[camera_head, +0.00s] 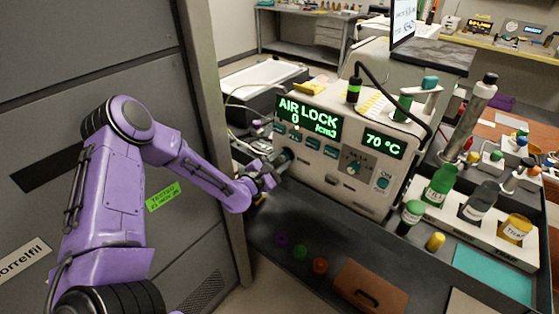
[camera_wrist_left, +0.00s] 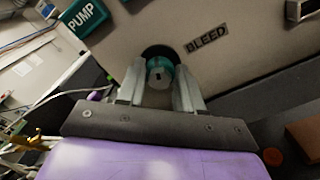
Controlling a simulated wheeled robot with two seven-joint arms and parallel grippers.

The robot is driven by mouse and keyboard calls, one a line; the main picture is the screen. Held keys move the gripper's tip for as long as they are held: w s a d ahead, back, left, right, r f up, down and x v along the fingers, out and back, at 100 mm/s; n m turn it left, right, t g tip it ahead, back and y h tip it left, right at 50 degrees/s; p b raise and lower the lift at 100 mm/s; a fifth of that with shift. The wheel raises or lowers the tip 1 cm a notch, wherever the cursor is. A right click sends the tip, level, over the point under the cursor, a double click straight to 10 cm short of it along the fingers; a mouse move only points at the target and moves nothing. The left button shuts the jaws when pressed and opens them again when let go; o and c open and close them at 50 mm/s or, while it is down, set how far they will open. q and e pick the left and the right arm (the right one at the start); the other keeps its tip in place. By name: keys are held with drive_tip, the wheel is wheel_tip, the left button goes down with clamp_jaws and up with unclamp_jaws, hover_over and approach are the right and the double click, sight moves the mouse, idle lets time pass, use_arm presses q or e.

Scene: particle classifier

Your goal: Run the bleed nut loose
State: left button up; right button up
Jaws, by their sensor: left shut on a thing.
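The bleed nut (camera_wrist_left: 159,73) is a small grey and teal round part in a dark round opening beside the BLEED label (camera_wrist_left: 207,40) on the machine's pale front panel. My left gripper (camera_wrist_left: 161,88) has its two grey fingers shut on the nut, one on each side. In the head view my left gripper (camera_head: 274,166) reaches the lower left of the machine (camera_head: 330,160), and its fingers hide the nut there. My right gripper is in neither view.
The machine's display reads AIR LOCK 0 and 70 °C. A teal PUMP button (camera_wrist_left: 83,17) lies up and left of the nut. Small coloured caps (camera_head: 300,252) and a brown box (camera_head: 371,289) sit on the dark bench in front. Labelled bottles (camera_head: 439,186) stand at right.

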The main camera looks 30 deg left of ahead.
use_arm(q)
drive_tip(key=shift+w+r, duration=0.2)
drive_tip(key=shift+r, duration=0.15)
drive_tip(key=o, duration=1)
drive_tip(key=shift+o, duration=0.2)
drive_tip(key=shift+f, duration=0.25)
drive_tip(key=s, duration=1)
drive_tip(key=shift+s+a, duration=0.2)
drive_tip(key=shift+a, duration=0.2)
